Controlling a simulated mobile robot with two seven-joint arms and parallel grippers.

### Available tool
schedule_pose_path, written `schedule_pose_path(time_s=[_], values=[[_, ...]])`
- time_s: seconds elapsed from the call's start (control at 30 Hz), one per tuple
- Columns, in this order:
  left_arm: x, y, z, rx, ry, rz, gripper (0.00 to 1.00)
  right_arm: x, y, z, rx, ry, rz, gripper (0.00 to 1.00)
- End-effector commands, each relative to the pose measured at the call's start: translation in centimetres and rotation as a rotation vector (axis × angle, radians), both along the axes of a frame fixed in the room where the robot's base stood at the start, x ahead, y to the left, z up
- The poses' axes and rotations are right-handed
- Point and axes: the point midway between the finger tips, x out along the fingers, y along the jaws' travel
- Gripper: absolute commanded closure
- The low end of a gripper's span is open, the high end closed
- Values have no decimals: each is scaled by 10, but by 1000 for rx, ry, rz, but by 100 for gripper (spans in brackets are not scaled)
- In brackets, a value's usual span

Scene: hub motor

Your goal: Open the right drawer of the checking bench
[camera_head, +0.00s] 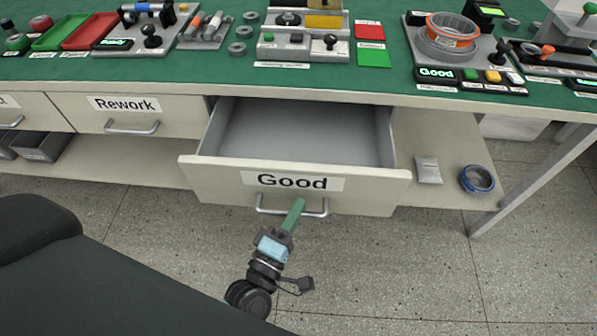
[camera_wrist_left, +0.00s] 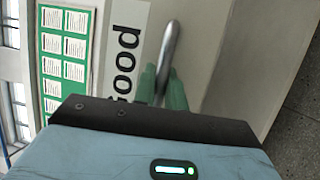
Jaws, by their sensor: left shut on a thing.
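The right drawer, labelled "Good" (camera_head: 220,178), is pulled well out from the checking bench (camera_head: 330,92), and its grey inside shows empty. Its metal bar handle (camera_head: 316,214) runs along the lower front. My left gripper (camera_head: 295,212) comes from below with green fingers shut on this handle. In the left wrist view the fingers (camera_wrist_left: 162,88) sit around the handle bar (camera_wrist_left: 170,48), beside the "Good" label (camera_wrist_left: 127,45). My right gripper is not in view.
The "Rework" drawer (camera_head: 180,115) is closed to the left. On the lower shelf at right lie a blue ring (camera_head: 477,179) and a small grey packet (camera_head: 428,170). The green bench top holds trays (camera_head: 90,31), fixtures and a copper-coloured ring part (camera_head: 447,36). Bare floor lies in front.

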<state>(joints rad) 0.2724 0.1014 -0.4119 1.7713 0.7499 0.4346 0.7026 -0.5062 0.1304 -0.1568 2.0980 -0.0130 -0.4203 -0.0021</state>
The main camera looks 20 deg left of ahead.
Motion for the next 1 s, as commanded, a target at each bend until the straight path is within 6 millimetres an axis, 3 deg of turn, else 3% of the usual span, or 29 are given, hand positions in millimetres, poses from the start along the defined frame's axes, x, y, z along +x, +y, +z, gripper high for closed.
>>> schedule_pose_path(time_s=[0.03, 0.2, 0.4, 0.87, 0.9, 1.0], values=[[-15, -4, 1, -1, 3, -2, 100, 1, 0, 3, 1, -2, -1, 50], [-49, -14, 0, -1, 1, -1, 100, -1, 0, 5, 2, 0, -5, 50], [-73, -21, 0, 0, 0, -1, 100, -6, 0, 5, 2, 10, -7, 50], [-79, -23, 0, 2, -1, 0, 100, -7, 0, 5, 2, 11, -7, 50], [-79, -23, 0, 2, -1, 0, 86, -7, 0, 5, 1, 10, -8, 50], [-79, -23, 0, 2, -1, -1, 78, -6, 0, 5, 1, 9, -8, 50]])
